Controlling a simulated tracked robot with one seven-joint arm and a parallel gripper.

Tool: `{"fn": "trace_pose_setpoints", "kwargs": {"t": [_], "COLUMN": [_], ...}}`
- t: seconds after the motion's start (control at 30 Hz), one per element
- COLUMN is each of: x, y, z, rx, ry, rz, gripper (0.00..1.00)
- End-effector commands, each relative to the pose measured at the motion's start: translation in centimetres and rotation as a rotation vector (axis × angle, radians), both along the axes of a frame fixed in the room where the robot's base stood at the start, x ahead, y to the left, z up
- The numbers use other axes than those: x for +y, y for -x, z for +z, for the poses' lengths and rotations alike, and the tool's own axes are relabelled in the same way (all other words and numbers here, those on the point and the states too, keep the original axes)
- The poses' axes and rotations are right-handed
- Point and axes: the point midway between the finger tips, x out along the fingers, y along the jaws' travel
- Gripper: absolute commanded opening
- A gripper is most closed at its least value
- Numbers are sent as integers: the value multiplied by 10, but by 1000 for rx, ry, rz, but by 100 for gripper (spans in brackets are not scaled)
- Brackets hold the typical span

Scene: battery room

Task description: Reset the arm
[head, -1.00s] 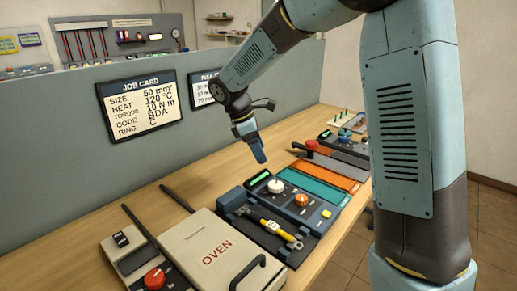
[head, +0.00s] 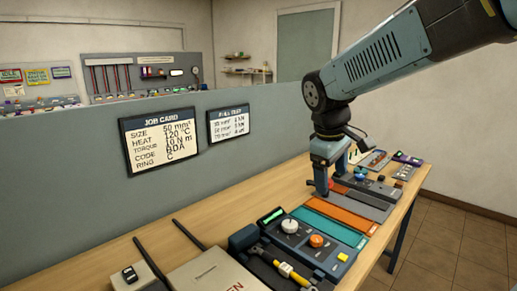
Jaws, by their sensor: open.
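My arm reaches in from the upper right in the head view, with its wrist bent so that my gripper (head: 329,183) points down over the bench. The gripper is open, with no object seen between its fingers. It is near the red knob and the dark grey panel, beyond the orange strip.
The wooden bench (head: 126,255) holds a tester (head: 300,235) with white and orange knobs, a clamped yellow piece (head: 286,270), a teal strip (head: 327,228), an orange strip (head: 340,215) and a cream oven (head: 205,280). A grey partition (head: 60,190) carrying a job card (head: 160,145) stands behind.

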Motion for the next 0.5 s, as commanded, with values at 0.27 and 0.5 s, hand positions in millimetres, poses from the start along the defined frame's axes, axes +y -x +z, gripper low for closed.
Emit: {"fn": "trace_pose_setpoints", "kwargs": {"t": [0.27,0.5], "x": [-30,-49], "y": [51,93], "z": [14,17], "rx": [-133,-241], "ry": [-130,-259], "rz": [-244,-449], "gripper": [79,79]}}
